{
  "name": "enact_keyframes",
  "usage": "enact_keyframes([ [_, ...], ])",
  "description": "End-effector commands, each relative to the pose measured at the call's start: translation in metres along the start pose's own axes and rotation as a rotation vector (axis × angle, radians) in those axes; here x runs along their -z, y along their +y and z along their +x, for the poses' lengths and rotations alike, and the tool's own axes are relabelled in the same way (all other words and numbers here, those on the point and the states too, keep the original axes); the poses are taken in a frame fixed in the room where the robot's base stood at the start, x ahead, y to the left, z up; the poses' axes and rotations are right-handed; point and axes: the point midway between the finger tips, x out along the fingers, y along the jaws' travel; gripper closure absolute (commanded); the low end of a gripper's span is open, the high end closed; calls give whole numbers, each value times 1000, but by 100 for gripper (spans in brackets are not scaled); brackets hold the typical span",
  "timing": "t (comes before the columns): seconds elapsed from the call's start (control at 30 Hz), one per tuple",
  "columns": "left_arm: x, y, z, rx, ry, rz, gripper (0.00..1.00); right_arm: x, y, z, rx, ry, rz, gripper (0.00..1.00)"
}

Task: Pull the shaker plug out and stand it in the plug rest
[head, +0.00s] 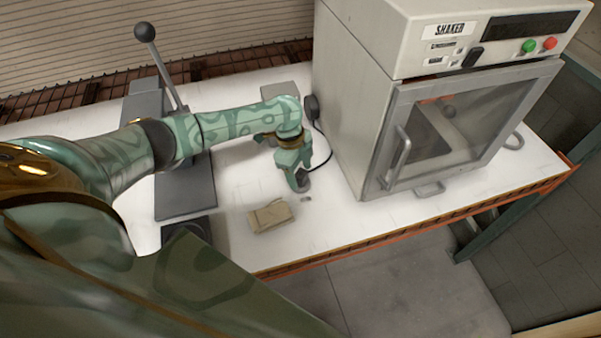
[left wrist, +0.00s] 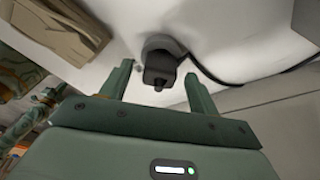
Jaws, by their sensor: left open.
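The shaker (head: 345,100) is a pale grey cabinet at the right of the bench. My left gripper (head: 299,182) points down close to the bench, left of the shaker. In the left wrist view its fingers are apart, with a dark plug (left wrist: 161,66) seen between and beyond their tips. No contact with it is visible. The plug sits at a round dark base on the white surface, and a black cord (left wrist: 228,82) runs off to the right. In the head view the gripper mostly hides the plug. I cannot tell which object is the plug rest. My right gripper is not in view.
A tan block-like object (head: 270,215) lies on the bench in front of my left gripper. A grey lever stand (head: 185,190) is to the left. A grey box (head: 280,91) stands behind my arm. The bench's front edge (head: 380,233) is close.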

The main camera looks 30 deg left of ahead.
Motion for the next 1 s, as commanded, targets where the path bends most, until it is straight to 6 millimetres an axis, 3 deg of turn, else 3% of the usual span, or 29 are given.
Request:
enact_keyframes([
  [0.3,0,-1,-89,5,-1,1,39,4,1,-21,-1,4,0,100],
  [0.5,0,-1,-129,3,0,0,39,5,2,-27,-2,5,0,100],
  [0.7,0,0,-145,1,1,-1,39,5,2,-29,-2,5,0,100],
  [1.0,0,0,-146,0,1,-1,39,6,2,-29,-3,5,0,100],
])
